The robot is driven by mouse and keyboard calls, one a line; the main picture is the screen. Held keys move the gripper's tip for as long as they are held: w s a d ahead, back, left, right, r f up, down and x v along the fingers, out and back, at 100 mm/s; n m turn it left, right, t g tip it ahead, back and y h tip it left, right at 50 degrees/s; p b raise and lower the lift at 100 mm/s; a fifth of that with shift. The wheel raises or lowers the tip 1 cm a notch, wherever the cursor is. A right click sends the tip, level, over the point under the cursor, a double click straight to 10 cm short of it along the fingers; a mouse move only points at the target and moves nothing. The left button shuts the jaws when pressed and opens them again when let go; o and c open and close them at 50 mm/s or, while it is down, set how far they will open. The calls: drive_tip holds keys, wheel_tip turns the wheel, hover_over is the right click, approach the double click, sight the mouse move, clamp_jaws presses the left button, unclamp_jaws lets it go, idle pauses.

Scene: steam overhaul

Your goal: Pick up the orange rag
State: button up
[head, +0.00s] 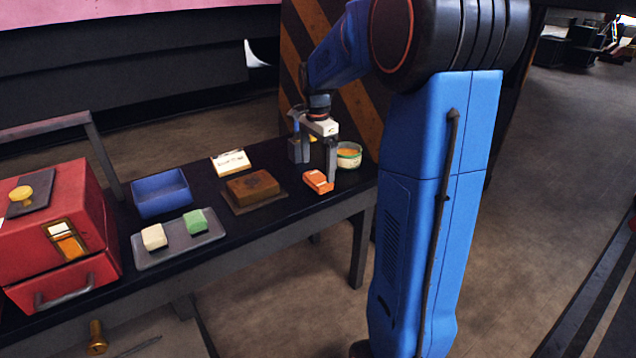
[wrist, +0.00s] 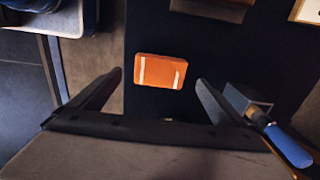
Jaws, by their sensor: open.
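The orange rag (head: 318,181) lies on the dark bench top near its right end. It is a small folded block with two pale stripes, and it shows whole in the wrist view (wrist: 160,71). My gripper (head: 316,160) hangs above the bench close to the rag, with its fingers pointing down. In the wrist view my gripper (wrist: 158,82) has its two fingers wide apart, with the rag between and slightly beyond the tips. Nothing is held. Exact height above the rag is hard to tell.
A blue-handled tool (wrist: 285,140) lies right of the fingers in the wrist view. A round bowl (head: 348,155) stands right of the rag. A brown block on a board (head: 254,188), a white card (head: 230,162), a blue bin (head: 161,193) and a grey tray (head: 180,252) lie left.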

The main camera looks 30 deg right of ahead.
sight(318, 178)
wheel_tip(318, 178, down, 5)
drive_tip(key=shift+d, duration=0.1)
idle(0.3)
drive_tip(key=c, duration=1.2)
